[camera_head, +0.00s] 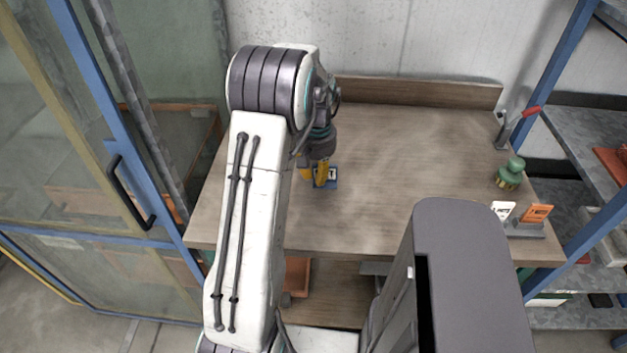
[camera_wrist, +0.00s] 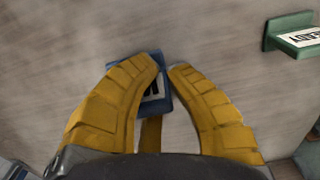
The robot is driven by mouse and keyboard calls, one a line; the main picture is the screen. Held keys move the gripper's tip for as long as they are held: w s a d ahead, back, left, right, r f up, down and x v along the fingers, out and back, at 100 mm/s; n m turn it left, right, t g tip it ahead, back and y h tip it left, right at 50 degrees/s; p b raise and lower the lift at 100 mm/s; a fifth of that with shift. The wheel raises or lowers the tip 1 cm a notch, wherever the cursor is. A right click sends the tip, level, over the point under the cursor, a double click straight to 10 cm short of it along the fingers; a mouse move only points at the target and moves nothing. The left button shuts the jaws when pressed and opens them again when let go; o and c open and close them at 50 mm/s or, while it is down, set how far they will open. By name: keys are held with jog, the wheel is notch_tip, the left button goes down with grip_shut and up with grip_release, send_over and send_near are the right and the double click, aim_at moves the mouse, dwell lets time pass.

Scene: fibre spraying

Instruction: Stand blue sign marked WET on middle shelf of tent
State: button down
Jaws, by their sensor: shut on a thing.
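The blue sign (camera_head: 331,183) is at the left part of the wooden table, below my gripper (camera_head: 318,170). In the wrist view, my gripper's yellow fingers (camera_wrist: 164,68) are shut on the blue sign (camera_wrist: 152,56), which is partly hidden between them. A white label with dark marking shows on it, but the word cannot be read. I cannot tell whether the sign touches the tabletop. A blue-framed enclosure (camera_head: 143,180) with clear panels and a black handle stands at the left and may be the tent. Its middle shelf cannot be made out clearly.
The wooden table (camera_head: 420,150) is clear in its middle. A holder (camera_head: 525,229) with white and orange cards and a green brush-like object (camera_head: 511,174) stand at its right. A green sign (camera_wrist: 296,36) shows in the wrist view. Blue-framed shelving (camera_head: 580,150) stands at the far right.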

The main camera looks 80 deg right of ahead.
jog(key=s+a+r+b, duration=0.1)
jog(key=s+a+r, duration=0.4)
jog(key=a, duration=0.3)
jog(key=shift+a+r, duration=0.35)
jog(key=shift+r, duration=0.15)
jog(key=shift+s, duration=0.1)
